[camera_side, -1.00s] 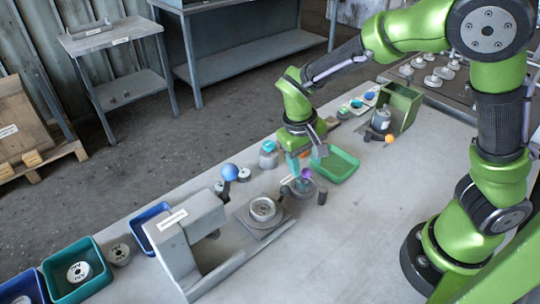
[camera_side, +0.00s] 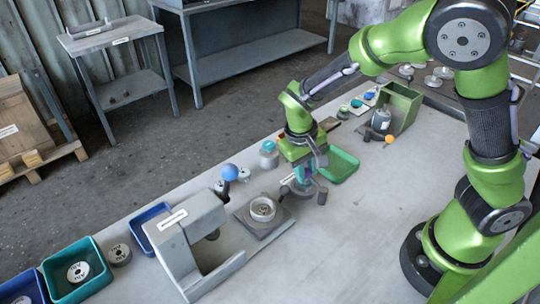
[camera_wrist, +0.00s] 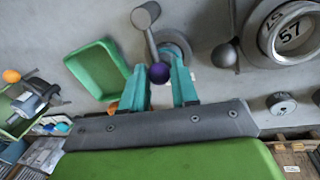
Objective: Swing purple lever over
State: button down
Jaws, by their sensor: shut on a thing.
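The purple ball (camera_wrist: 159,73) of the lever shows in the wrist view between the teal fingers of my gripper (camera_wrist: 158,80). The fingers are shut on it. A grey arm with a cylindrical end (camera_wrist: 146,16) stands beside it, over a round grey base (camera_wrist: 174,46). In the side view my gripper (camera_side: 303,172) is low over this fixture, whose grey cylindrical end (camera_side: 322,197) shows at its right. The purple ball is hidden there by my gripper.
A green tray (camera_side: 342,166) lies close behind and right of the fixture. A round grey part on a square plate (camera_side: 262,210) and a blue ball (camera_side: 229,172) are to the left. The bench at front right is clear.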

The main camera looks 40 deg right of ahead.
jog(key=shift+d, duration=0.1)
jog(key=shift+d+m, duration=0.5)
jog(key=shift+m, duration=0.7)
jog(key=m, duration=0.1)
jog(key=d+m, duration=0.1)
jog(key=m+g, duration=0.1)
jog(key=shift+s+d+m+y, duration=0.25)
jog(key=shift+d+m+y, duration=0.05)
jog(key=shift+d, duration=0.05)
jog(key=m, duration=0.1)
jog(key=s+d+m, duration=0.1)
jog(key=m, duration=0.1)
jog(key=d+m, duration=0.1)
jog(key=m, duration=0.1)
jog(key=shift+s+g+y, duration=0.3)
jog(key=shift+s+y, duration=0.05)
jog(key=shift+y, duration=0.05)
jog(key=m, duration=0.1)
jog(key=s+m, duration=0.1)
jog(key=m, duration=0.1)
jog(key=shift+s+d+m+y, duration=0.25)
jog(key=shift+d+m+y, duration=0.05)
jog(key=shift+d+m, duration=0.1)
jog(key=shift+s+d+m+y, duration=0.15)
jog(key=shift+s+m, duration=0.25)
jog(key=shift+m, duration=0.4)
jog(key=shift+s+m+y, duration=0.15)
jog(key=shift+s+m, duration=0.2)
jog(key=shift+m, duration=0.45)
jog(key=shift+s, duration=0.15)
